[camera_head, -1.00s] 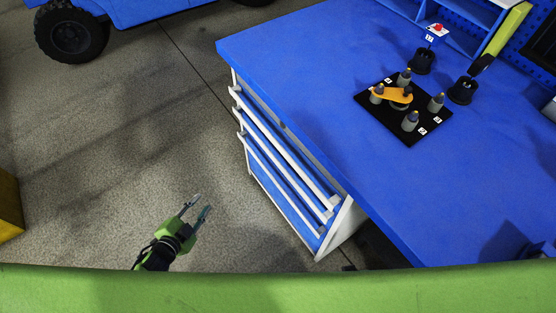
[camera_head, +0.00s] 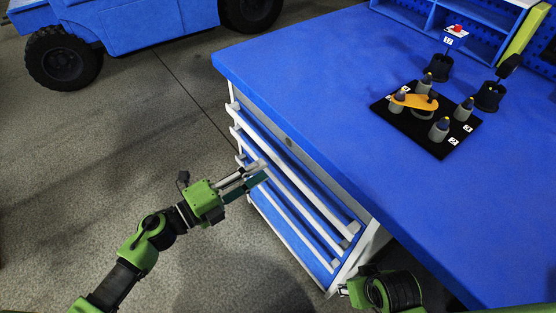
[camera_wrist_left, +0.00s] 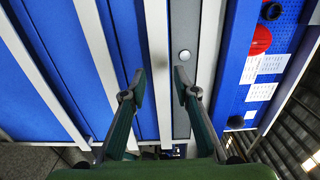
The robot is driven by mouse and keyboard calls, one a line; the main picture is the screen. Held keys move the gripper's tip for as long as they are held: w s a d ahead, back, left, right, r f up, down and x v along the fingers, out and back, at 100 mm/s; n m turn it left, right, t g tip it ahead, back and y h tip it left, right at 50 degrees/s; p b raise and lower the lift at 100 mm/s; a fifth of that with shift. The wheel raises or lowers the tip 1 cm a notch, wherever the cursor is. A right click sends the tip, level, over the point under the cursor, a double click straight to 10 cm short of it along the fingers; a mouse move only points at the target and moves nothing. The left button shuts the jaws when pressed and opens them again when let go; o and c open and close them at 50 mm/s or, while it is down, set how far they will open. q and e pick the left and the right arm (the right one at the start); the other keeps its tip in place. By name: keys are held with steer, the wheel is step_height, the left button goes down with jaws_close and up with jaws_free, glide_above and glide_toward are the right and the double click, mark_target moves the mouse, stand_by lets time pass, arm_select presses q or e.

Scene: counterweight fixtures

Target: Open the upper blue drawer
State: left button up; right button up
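The upper blue drawer (camera_wrist_left: 126,40) is in the white-framed cabinet under the blue worktop. It looks shut. Its white bar handle (camera_wrist_left: 156,45) runs along its top edge, below a grey panel with a round lock. My left gripper (camera_head: 264,170) is at the cabinet front, near the handles' far end. In the left wrist view the left gripper (camera_wrist_left: 158,88) is open, one finger on each side of the handle bar in the picture. I cannot tell whether it touches the bar. Part of my right arm shows at the bottom of the head view, but its gripper cannot be made out.
The blue worktop (camera_head: 330,100) overhangs the drawers. A black plate (camera_head: 440,148) with an orange arm and grey pegs stands on it, beside black cups. A blue vehicle (camera_head: 140,30) stands at the back left. The floor before the cabinet is clear.

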mark_target(277, 162)
arm_select(q)
steer(key=x, duration=0.6)
steer(key=shift+w+d, duration=0.25)
jaws_close()
